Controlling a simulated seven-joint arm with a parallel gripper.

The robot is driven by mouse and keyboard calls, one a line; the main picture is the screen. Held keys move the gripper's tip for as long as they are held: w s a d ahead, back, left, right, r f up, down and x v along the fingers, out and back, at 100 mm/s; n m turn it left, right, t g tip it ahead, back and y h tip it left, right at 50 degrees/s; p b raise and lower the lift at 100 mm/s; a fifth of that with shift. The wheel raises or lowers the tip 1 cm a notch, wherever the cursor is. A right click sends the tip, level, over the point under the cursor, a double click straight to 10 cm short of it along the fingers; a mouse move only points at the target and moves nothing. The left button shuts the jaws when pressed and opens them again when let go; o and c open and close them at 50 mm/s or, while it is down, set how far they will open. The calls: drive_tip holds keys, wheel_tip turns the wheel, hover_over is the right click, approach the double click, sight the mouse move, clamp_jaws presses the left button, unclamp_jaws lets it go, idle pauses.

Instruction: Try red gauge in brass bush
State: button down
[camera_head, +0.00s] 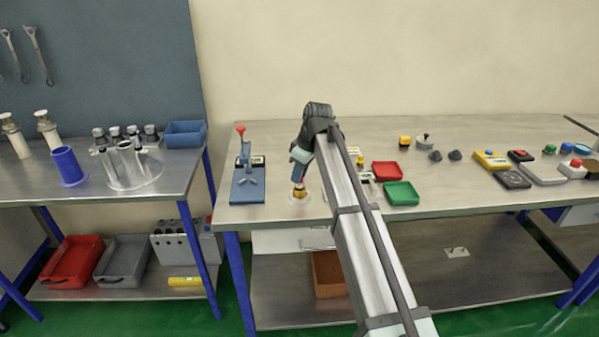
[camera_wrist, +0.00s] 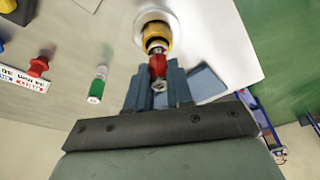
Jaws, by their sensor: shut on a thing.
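My gripper (camera_wrist: 160,88) points down and is shut on the red gauge (camera_wrist: 158,64), which shows between the blue fingers in the wrist view. The brass bush (camera_wrist: 155,32) is directly beyond the gauge, on a pale round base (camera_wrist: 140,20). The gauge's far end lines up with the bush and meets or overlaps its mouth; I cannot tell how deep it sits. In the head view the bush (camera_head: 299,193) shows just under my gripper (camera_head: 298,181), near the bench's front left. The gauge is mostly hidden there.
A blue lever fixture (camera_head: 247,186) stands close on the left. A red tray (camera_head: 387,171) and a green tray (camera_head: 401,194) lie to the right. The wrist view shows a green-ended gauge (camera_wrist: 97,88) and a small red piece (camera_wrist: 38,67) by a label.

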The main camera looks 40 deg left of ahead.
drive_tip(key=shift+f, duration=0.55)
idle(0.6)
drive_tip(key=shift+r, duration=1.4)
idle(1.5)
drive_tip(key=shift+r, duration=2.3)
